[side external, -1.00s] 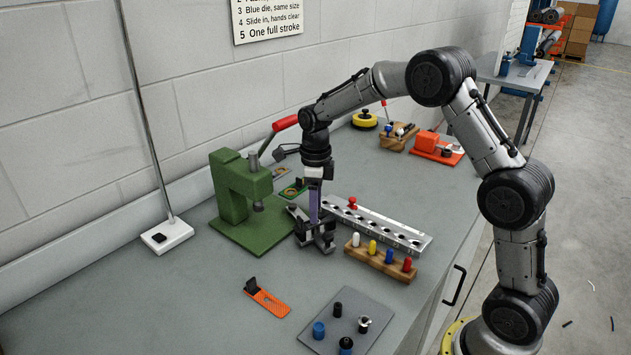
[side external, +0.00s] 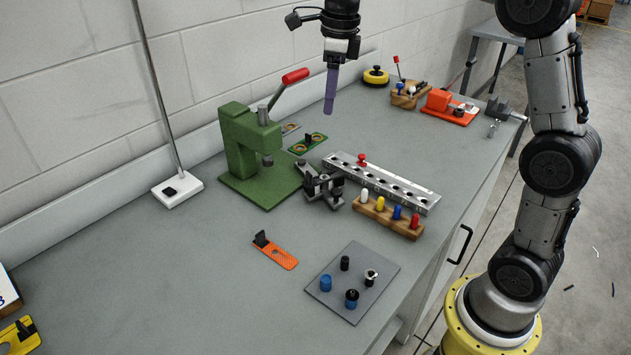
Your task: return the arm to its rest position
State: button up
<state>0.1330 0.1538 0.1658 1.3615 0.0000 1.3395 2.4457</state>
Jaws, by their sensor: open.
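My gripper (side external: 330,108) hangs at the top middle of the side external view, its purple fingers pointing down. It is up in the air above the bench, between the green press and the yellow round object at the back. It is open, and nothing shows between its fingers. One finger largely hides the other from this side. The upper part of my arm runs out of the top of the picture.
The green press (side external: 237,150) with its red-handled lever stands left of my gripper. A dark clamp-like fixture (side external: 321,187), a metal rail (side external: 400,191) and a wooden peg block (side external: 385,216) are below. A grey plate (side external: 325,285) lies in front. The left bench surface is mostly clear.

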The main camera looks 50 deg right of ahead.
jog(key=s+a+r+n+t, duration=0.1)
jog(key=s+a+r+n, duration=0.1)
jog(key=s+n, duration=0.45)
jog(key=s+a+r+n+t, duration=0.2)
jog(key=s+a+n, duration=0.1)
jog(key=s, duration=0.6)
jog(key=s+f+n+t, duration=0.1)
jog(key=s+f+n, duration=0.8)
jog(key=n, duration=1.1)
jog(key=shift+s+a+f, duration=0.25)
jog(key=shift+s+a, duration=0.1)
jog(key=shift+s, duration=0.6)
